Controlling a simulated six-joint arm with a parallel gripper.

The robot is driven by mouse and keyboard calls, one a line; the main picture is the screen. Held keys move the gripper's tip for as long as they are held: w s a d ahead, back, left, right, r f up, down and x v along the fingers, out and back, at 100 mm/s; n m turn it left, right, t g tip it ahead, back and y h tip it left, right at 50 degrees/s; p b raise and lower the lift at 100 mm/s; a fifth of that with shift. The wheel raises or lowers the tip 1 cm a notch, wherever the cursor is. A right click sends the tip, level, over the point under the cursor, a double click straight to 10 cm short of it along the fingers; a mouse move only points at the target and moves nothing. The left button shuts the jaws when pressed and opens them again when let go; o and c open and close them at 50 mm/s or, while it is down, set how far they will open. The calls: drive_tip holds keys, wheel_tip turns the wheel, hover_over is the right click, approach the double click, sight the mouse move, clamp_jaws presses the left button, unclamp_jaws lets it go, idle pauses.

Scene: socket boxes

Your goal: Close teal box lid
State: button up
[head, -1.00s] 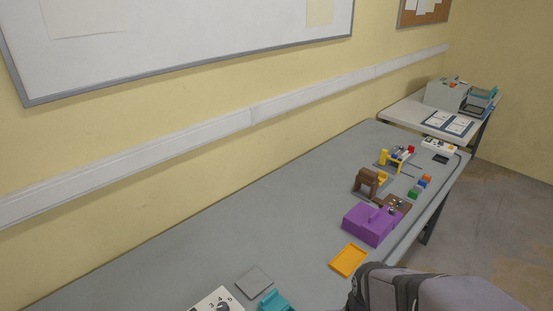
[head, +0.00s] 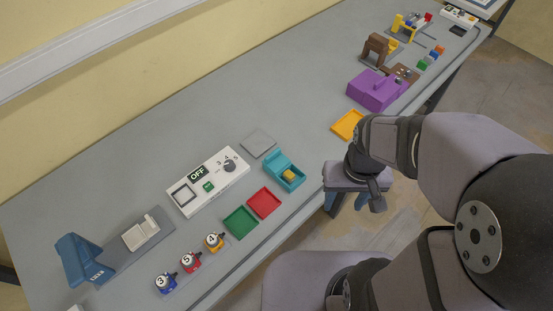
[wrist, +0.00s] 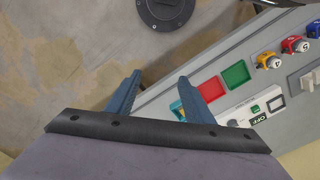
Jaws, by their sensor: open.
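The teal box (head: 287,178) sits on the grey table near its front edge, with a yellow block (head: 290,174) inside. Its teal lid (head: 276,160) stands raised at the back, so the box is open. My gripper (head: 346,206) is to the right of the box, just off the table's front edge, with its fingers pointing down. In the wrist view, the blue fingers (wrist: 160,84) are spread with nothing between them. A small part of the teal box (wrist: 177,107) shows there, mostly hidden by the right finger.
Red (head: 264,203) and green (head: 241,222) trays lie left of the box. A white OFF panel (head: 208,181) and a grey plate (head: 257,143) are behind. An orange tray (head: 347,125) and a purple box (head: 377,91) stand farther right. Table behind the plate is clear.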

drive_tip(key=c, duration=0.5)
drive_tip(key=shift+w+f+b, duration=0.15)
drive_tip(key=shift+w+b, duration=0.1)
drive_tip(key=shift+b, duration=0.05)
drive_tip(key=c, duration=0.5)
drive_tip(key=w+a+f+n+b, duration=0.1)
drive_tip(key=w+a+b, duration=0.1)
drive_tip(key=w+b, duration=0.2)
drive_tip(key=w+a+f+n+t+b, duration=0.1)
drive_tip(key=w+a+b, duration=0.1)
drive_tip(key=w+b, duration=0.2)
drive_tip(key=w+a+f+n+b, duration=0.1)
drive_tip(key=w+a+b, duration=0.1)
drive_tip(key=w+b, duration=0.2)
drive_tip(key=shift+w+a+f+n+y, duration=0.1)
drive_tip(key=shift+w+f+n+y, duration=0.1)
drive_tip(key=shift+w, duration=0.35)
drive_tip(key=shift+w+f+n+y, duration=0.1)
drive_tip(key=shift+w+f+y, duration=0.1)
drive_tip(key=shift+w, duration=0.3)
clamp_jaws()
drive_tip(key=w+a+n+t+y+b, duration=0.1)
drive_tip(key=w+a+n+b, duration=0.4)
drive_tip(key=w+a+b, duration=0.6)
drive_tip(key=shift+a+f+t+y+b, duration=0.3)
drive_tip(key=shift+a+y+b, duration=0.1)
drive_tip(key=shift+a+b, duration=0.35)
